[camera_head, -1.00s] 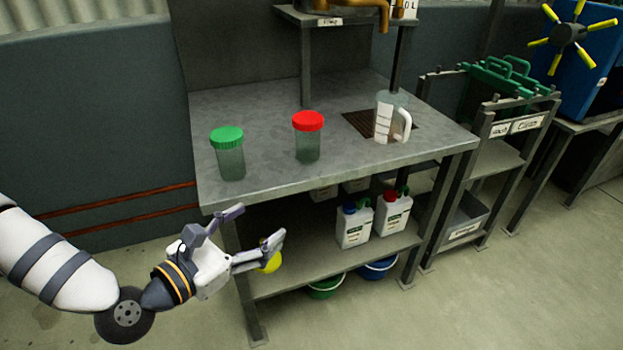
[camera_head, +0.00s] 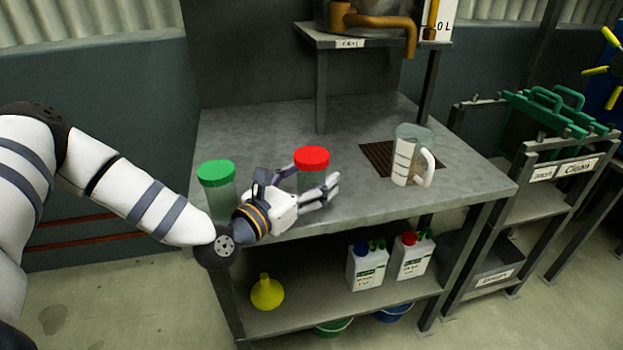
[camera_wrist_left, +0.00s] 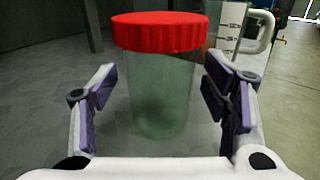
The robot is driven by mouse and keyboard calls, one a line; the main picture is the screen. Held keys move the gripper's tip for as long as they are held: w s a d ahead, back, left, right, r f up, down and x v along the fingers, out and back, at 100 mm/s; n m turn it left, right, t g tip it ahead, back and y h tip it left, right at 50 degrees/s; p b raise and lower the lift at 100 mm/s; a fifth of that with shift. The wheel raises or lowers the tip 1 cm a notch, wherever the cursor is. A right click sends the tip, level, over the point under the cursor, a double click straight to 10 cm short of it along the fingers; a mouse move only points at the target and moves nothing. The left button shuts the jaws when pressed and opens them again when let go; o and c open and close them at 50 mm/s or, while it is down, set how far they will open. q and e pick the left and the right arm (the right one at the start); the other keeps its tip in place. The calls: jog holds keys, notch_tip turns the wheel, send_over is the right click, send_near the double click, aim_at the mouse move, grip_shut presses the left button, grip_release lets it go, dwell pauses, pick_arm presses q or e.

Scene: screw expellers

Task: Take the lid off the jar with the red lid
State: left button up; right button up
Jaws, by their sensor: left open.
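The jar with the red lid (camera_head: 312,158) stands upright on the grey table, its clear green-tinted body (camera_head: 311,181) partly hidden behind my left gripper. My left gripper (camera_head: 318,192) is open at the jar, below the level of the lid. In the left wrist view the jar body (camera_wrist_left: 161,95) stands upright between and beyond the two open fingers (camera_wrist_left: 160,102), with a gap on each side. The red lid (camera_wrist_left: 160,32) sits on the jar, above the fingers. My right gripper is not in view.
A jar with a green lid (camera_head: 216,172) stands left of the red-lidded jar, close behind my left wrist. A clear measuring jug (camera_head: 408,158) stands to the right by a dark grate (camera_head: 376,158). A shelf (camera_head: 352,44) rises at the back. The table's middle is clear.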

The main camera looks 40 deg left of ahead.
aim_at(301, 170)
pick_arm(q)
jog(key=shift+w, duration=0.3)
jog(key=c, duration=1.3)
notch_tip(301, 170, up, 3)
jog(key=shift+r+p, duration=0.1)
jog(key=shift+p, duration=0.35)
jog(key=s+a+r+p, duration=0.5)
jog(key=s+r, duration=0.4)
jog(key=s, duration=0.4)
jog(key=shift+a+r+p, duration=0.15)
jog(key=shift+r+p, duration=0.25)
jog(key=shift+p, duration=0.45)
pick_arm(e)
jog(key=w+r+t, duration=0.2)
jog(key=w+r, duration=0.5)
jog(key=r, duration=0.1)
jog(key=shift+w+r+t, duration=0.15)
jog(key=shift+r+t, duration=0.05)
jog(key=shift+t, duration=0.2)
